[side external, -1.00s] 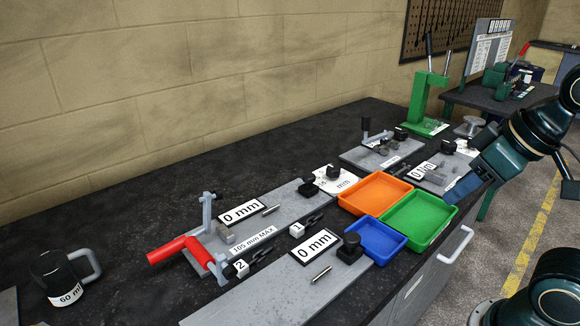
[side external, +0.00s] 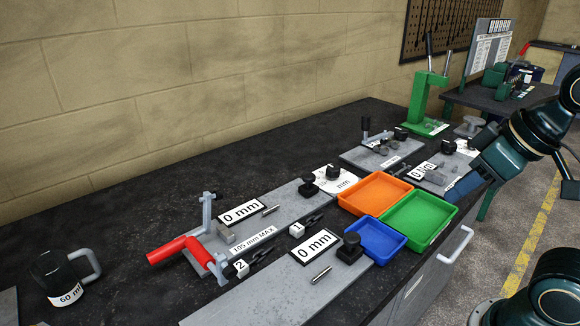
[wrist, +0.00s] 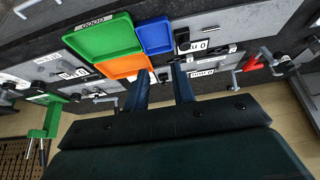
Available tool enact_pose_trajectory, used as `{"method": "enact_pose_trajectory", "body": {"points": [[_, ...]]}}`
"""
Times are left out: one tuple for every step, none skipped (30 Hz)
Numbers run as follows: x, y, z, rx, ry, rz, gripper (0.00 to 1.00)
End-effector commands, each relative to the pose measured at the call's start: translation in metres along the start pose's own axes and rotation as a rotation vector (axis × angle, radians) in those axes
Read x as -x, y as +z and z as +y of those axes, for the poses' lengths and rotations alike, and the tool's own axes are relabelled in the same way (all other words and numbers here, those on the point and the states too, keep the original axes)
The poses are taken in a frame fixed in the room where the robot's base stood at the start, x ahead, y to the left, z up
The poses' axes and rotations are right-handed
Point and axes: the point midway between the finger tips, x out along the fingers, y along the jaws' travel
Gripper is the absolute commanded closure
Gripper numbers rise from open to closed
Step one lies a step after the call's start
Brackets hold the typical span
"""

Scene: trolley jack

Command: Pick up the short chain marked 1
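The short chain marked 1 (side external: 314,219) is a few dark links with a white tag (side external: 297,229) reading 1. It lies on the long grey plate near the middle of the side view, between two 0 mm cards. A second dark chain (side external: 261,255) with a tag reading 2 lies nearer, beside the red handle. My gripper (wrist: 162,82) is open and empty, its two blue fingers apart in the wrist view. In the side view it is at the right, beyond the green tray and well away from chain 1. Chain 1 is too small to make out surely in the wrist view.
Orange (side external: 375,193), green (side external: 418,219) and blue (side external: 377,238) trays stand between my gripper and the chains. A red-handled crank fixture (side external: 180,250) and a black knob block (side external: 350,248) are near the chains. A green press (side external: 428,102) stands at the back. A mug (side external: 62,277) is far left.

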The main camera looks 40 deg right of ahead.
Motion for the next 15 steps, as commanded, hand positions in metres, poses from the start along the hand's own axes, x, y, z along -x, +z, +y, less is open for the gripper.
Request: {"method": "enact_pose_trajectory", "body": {"points": [[0.0,0.0,0.0,0.0,0.0,0.0,0.75],[0.0,0.0,0.0,-0.001,0.0,0.0,0.75],[0.0,-0.001,0.0,-0.004,-0.001,-0.001,0.75],[0.0,-0.002,0.0,-0.007,-0.001,-0.002,0.75],[0.0,-0.003,-0.001,-0.011,-0.002,-0.003,0.75],[0.0,-0.004,-0.001,-0.019,-0.004,-0.006,0.75],[0.0,-0.006,-0.002,-0.028,-0.006,-0.009,0.75],[0.0,-0.008,-0.002,-0.039,-0.008,-0.013,0.75],[-0.001,-0.011,-0.003,-0.054,-0.012,-0.018,0.75],[-0.001,-0.014,-0.004,-0.068,-0.016,-0.023,0.75],[-0.001,-0.018,-0.005,-0.085,-0.019,-0.029,0.75],[-0.002,-0.023,-0.007,-0.11,-0.024,-0.038,0.75],[-0.003,-0.027,-0.008,-0.13,-0.029,-0.045,0.75],[-0.003,-0.031,-0.009,-0.153,-0.033,-0.053,0.75],[-0.005,-0.038,-0.011,-0.186,-0.039,-0.065,0.75]]}}
